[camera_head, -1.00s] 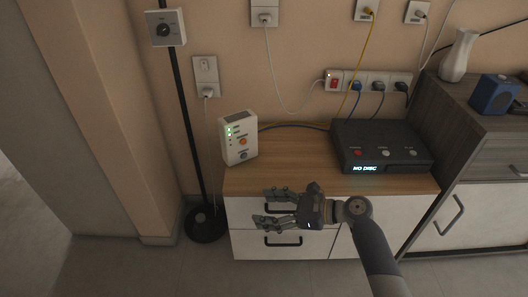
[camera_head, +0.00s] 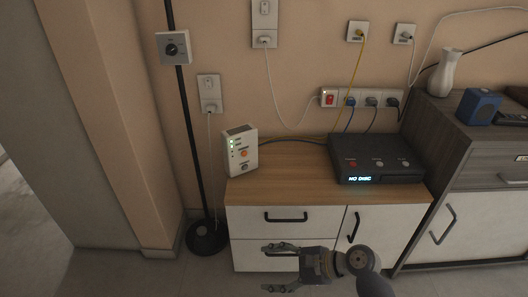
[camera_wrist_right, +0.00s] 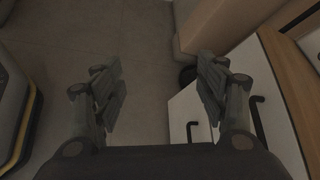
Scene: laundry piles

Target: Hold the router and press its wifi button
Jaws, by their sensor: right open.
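The white router (camera_head: 240,151) stands upright at the left end of the wooden cabinet top. Its front has green lights, an orange button (camera_head: 243,153) and another button lower down; I cannot read which is wifi. My right gripper (camera_head: 272,268) is open and empty, low in front of the cabinet drawers, below and apart from the router. The router does not show in that view. My left gripper is not in view.
A black disc player (camera_head: 376,160) sits on the cabinet top (camera_head: 290,172), right of the router. A blue cable runs behind the router. A black pole on a round base (camera_head: 207,238) stands left of the cabinet. The top between router and player is clear.

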